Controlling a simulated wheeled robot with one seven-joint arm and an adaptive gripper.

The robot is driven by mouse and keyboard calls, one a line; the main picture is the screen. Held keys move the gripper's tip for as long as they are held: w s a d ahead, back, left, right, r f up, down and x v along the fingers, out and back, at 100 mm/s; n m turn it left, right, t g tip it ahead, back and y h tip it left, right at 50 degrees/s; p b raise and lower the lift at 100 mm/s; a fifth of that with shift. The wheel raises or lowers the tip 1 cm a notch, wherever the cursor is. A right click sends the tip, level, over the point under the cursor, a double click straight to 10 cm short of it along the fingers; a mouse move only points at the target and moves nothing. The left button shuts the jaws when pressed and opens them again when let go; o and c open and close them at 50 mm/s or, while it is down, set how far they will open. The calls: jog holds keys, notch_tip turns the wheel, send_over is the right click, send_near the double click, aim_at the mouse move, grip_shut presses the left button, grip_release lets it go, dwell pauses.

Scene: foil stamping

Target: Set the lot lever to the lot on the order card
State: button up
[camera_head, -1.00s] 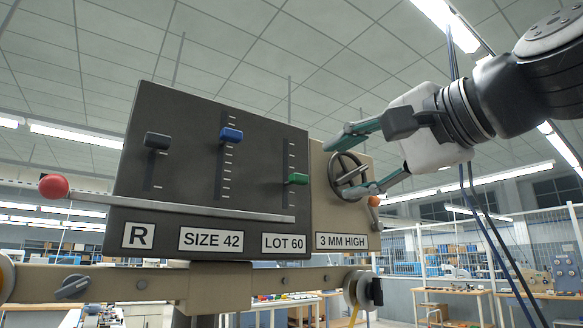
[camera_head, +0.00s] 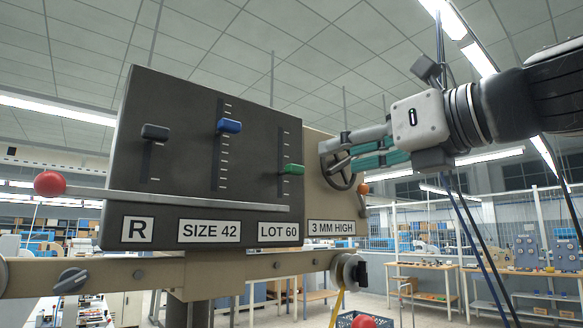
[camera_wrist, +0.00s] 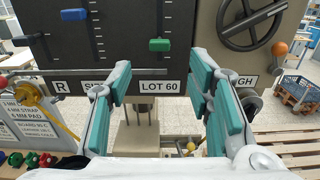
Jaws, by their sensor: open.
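My gripper (camera_head: 335,158) is open and empty, right of the lever and in front of the handwheel in the head view. In the wrist view my gripper's teal-padded fingers (camera_wrist: 160,80) stand well apart. A printed sheet (camera_wrist: 28,118) at left is partly cut off; I cannot tell whether it is the order card.
A black lever (camera_head: 155,132) and a blue lever (camera_head: 230,126) share the panel. A long bar with a red ball (camera_head: 50,183) crosses its lower front. The handwheel (camera_wrist: 250,20) and an orange knob (camera_wrist: 279,48) are at right.

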aim_at(298, 167)
jog(key=x, duration=1.2)
jog(key=shift+w+a, duration=0.1)
jog(key=shift+f, duration=0.1)
grip_shut()
